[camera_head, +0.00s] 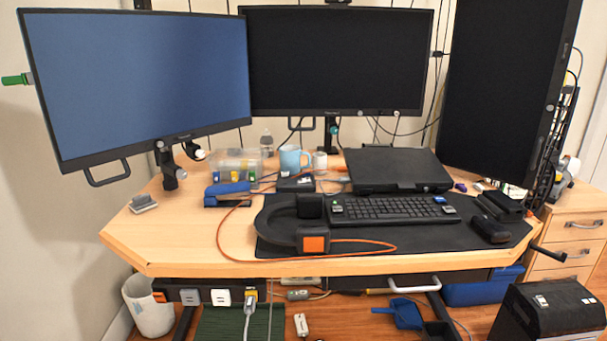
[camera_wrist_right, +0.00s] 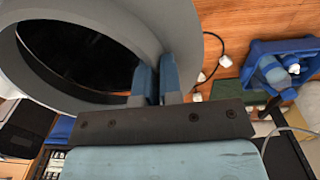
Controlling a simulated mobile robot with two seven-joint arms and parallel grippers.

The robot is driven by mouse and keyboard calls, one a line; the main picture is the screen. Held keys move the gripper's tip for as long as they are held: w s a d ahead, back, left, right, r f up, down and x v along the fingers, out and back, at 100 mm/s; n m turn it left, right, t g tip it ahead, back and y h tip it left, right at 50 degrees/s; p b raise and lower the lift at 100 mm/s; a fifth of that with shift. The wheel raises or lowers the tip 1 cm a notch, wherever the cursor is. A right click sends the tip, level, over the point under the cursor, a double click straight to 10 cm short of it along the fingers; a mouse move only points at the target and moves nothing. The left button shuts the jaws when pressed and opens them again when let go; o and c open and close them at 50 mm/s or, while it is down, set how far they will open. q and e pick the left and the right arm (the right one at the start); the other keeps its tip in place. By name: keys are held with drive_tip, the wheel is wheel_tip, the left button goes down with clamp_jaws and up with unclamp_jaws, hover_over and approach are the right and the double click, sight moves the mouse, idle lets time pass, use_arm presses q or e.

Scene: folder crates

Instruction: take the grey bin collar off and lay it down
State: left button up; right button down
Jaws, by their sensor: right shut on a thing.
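In the right wrist view, a wide grey ring, the grey bin collar (camera_wrist_right: 178,28), fills the upper left and runs past the picture's edge. Its opening shows a dark, glossy inside. My right gripper (camera_wrist_right: 157,76) has its two blue-padded fingers shut on the near rim of the collar. I cannot tell whether the collar still sits on a bin or is clear of it. The head view shows neither gripper and not the collar. A pale bin (camera_head: 150,310) stands on the floor under the desk's left end in that view.
The wooden desk (camera_head: 190,245) holds monitors, a keyboard (camera_head: 390,209) and a mug (camera_head: 291,160). A black box (camera_head: 550,312) and drawers (camera_head: 580,228) stand at right. In the wrist view, a blue container (camera_wrist_right: 250,72) and a cable (camera_wrist_right: 216,62) lie at right on the wooden floor.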

drive_tip(key=shift+r+p, duration=0.45)
drive_tip(key=shift+r, duration=0.35)
